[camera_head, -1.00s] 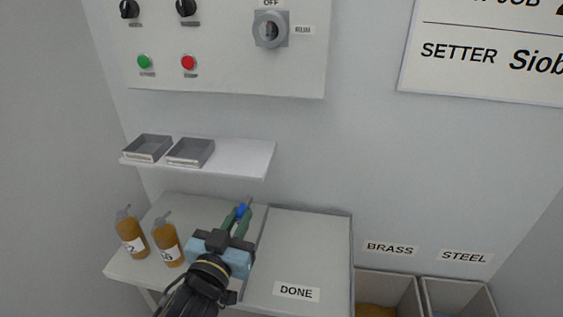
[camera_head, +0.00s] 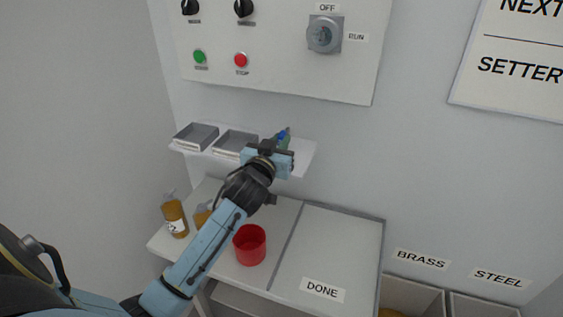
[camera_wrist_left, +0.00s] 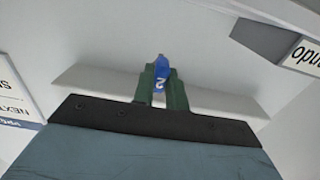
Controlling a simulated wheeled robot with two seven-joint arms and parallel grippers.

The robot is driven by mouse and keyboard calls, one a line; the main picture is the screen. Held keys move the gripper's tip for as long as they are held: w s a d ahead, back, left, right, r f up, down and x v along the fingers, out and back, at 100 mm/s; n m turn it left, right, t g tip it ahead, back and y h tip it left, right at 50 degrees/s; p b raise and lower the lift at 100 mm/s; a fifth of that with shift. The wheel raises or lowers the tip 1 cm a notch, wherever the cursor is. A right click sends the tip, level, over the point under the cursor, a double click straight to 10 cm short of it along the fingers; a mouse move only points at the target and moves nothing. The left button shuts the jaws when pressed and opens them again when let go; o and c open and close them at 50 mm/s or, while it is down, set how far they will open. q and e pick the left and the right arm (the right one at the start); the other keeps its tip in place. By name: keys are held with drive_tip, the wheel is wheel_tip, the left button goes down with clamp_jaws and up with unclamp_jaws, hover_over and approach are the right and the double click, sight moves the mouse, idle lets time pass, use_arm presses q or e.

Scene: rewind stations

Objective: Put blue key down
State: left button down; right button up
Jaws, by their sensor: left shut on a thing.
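My left gripper (camera_head: 284,141) is shut on the blue key (camera_head: 282,134), near the right end of the small white shelf (camera_head: 303,157). In the left wrist view the blue key (camera_wrist_left: 161,74), marked with a 2, sits between the green fingers of the gripper (camera_wrist_left: 161,88), with the white shelf (camera_wrist_left: 88,75) behind. I cannot tell whether the key touches the shelf. Most of the key's lower part is hidden by the fingers. My right gripper is not in view.
Two grey trays (camera_head: 195,136) (camera_head: 234,142) occupy the shelf's left and middle. Below, a red cup (camera_head: 250,246) and two amber bottles (camera_head: 174,216) (camera_head: 202,214) stand on the bench, left of the DONE area (camera_head: 335,240). A control panel (camera_head: 285,75) hangs above.

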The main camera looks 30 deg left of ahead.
use_arm(q)
drive_tip(key=shift+f+b, duration=0.45)
drive_tip(key=shift+f, duration=2.6)
drive_tip(key=shift+f, duration=0.15)
drive_tip(key=c, duration=1.4)
unclamp_jaws()
drive_tip(key=shift+s+d+r, duration=0.1)
drive_tip(key=shift+r, duration=0.1)
drive_tip(key=v, duration=1.2)
drive_tip(key=shift+f, duration=0.1)
